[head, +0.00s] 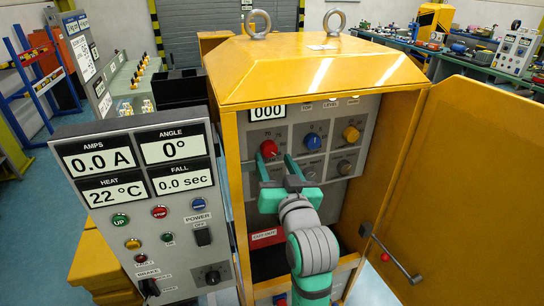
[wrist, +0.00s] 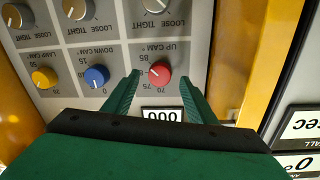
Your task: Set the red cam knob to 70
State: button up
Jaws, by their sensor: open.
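The red cam knob (head: 267,148) is on the grey panel inside the yellow cabinet, at the upper left of that panel. I cannot tell how deep the fingertips are.
A blue knob (head: 313,142) and a yellow knob (head: 351,134) sit to the right of the red one, with grey knobs below. A display (head: 267,112) reads 000. The cabinet door (head: 480,190) stands open at right. A control panel (head: 150,200) stands at left.

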aim_at(270, 153)
jog(key=shift+x, duration=1.5)
jog(key=c, duration=1.1)
jog(key=shift+o, duration=0.2)
